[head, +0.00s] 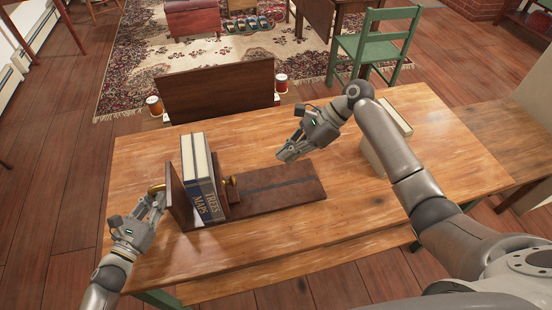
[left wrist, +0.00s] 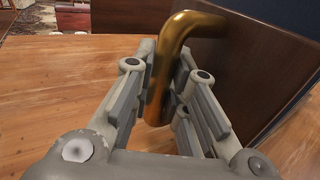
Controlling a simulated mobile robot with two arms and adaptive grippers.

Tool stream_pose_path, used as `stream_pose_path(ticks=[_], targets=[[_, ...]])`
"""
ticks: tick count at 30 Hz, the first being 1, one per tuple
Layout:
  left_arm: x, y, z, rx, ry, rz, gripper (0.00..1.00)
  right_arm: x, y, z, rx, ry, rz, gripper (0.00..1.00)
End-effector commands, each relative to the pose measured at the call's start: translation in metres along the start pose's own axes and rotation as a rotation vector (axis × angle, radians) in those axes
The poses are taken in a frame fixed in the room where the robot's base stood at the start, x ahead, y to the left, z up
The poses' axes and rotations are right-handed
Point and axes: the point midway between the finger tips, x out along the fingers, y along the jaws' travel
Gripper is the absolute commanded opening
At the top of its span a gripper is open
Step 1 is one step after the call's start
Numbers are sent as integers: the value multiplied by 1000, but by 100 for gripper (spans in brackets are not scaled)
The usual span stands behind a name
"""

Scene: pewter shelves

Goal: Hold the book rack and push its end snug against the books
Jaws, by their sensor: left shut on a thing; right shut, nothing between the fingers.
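The book rack is dark brown wood; its long grooved base (head: 280,190) lies on the table. Its left end panel (head: 179,203) stands upright and carries a bent brass handle (left wrist: 168,62). Two books, "Trees" and "Maps" (head: 204,200), stand upright between that panel and the sliding end (head: 220,185), which has a brass knob (head: 232,183). The sliding end is close beside the books; I cannot tell whether it touches. My left gripper (head: 157,202) is shut on the brass handle. My right gripper (head: 286,157) is shut and empty above the table, right of and beyond the knob.
The wooden table (head: 340,225) has bare room in front of the rack. A pale block-like object (head: 383,155) stands at the right behind my right arm. A green chair (head: 375,45) stands farther back.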

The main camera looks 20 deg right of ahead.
Motion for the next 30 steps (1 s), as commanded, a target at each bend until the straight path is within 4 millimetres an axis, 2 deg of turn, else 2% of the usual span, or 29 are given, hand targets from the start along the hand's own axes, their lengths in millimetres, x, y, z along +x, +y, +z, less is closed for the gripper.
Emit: stream_pose_path(ticks=[14, 15, 21, 30], targets=[[0, -1, -1, 0, 1, -2, 0, 95, 1, 1, 2, -2, 3, 0], [0, -1, 0, 0, 1, -2, 0, 100, 0, 6, -2, -1, 2, 0], [0, -1, -1, 0, 1, -2, 0, 116, 0, 24, -1, 0, 1, 0], [0, -1, -1, 0, 1, -1, 0, 121, 0, 29, 0, 0, 0, 0]])
